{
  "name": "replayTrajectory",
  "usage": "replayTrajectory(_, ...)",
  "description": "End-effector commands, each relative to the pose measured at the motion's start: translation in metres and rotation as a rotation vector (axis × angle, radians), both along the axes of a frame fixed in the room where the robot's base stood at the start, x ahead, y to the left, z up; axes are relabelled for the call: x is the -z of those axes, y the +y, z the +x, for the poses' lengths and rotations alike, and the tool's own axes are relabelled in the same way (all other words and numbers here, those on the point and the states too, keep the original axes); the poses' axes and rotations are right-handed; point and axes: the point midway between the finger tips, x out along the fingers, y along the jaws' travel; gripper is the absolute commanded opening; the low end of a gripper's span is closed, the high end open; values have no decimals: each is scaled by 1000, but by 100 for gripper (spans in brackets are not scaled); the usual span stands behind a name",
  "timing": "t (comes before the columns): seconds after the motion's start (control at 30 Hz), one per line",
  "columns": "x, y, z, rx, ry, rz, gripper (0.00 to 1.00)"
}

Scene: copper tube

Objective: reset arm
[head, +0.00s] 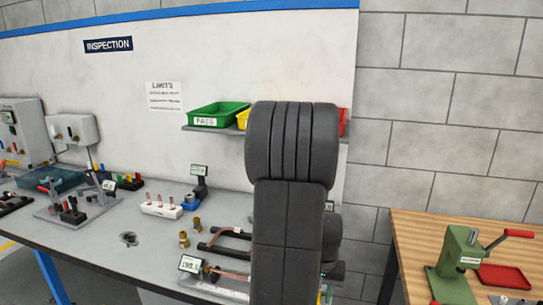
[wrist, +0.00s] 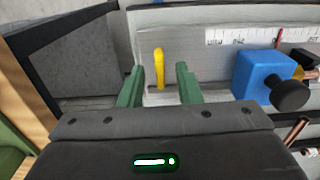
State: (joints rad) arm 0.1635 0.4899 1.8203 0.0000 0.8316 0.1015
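My gripper (wrist: 159,88) shows in the wrist view, with its two green fingers spread apart and nothing between their tips touching them. A yellow upright piece (wrist: 159,66) stands beyond the gap, in front of a grey fixture with a ruler scale (wrist: 240,40). A blue block with a black knob (wrist: 262,77) sits on that fixture to the right of the fingers. In the head view my dark arm stands upright in the middle and hides part of the bench; my gripper does not show there.
The grey inspection bench (head: 100,255) holds a white block with copper pieces (head: 161,207), brass fittings (head: 184,240) and gauges. A green PASS bin (head: 218,115) is on the shelf. A wooden table (head: 420,228) with a green press (head: 460,262) and red tray (head: 503,276) stands at right.

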Motion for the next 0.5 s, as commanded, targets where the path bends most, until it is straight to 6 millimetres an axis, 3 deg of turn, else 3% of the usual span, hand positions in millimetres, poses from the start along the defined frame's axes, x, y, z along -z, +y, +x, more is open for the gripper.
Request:
replayTrajectory(0.03, 7, 0, -1, 0, 4, 1, 31)
replayTrajectory(0.5, 5, 0, 0, 96, 0, 0, 31)
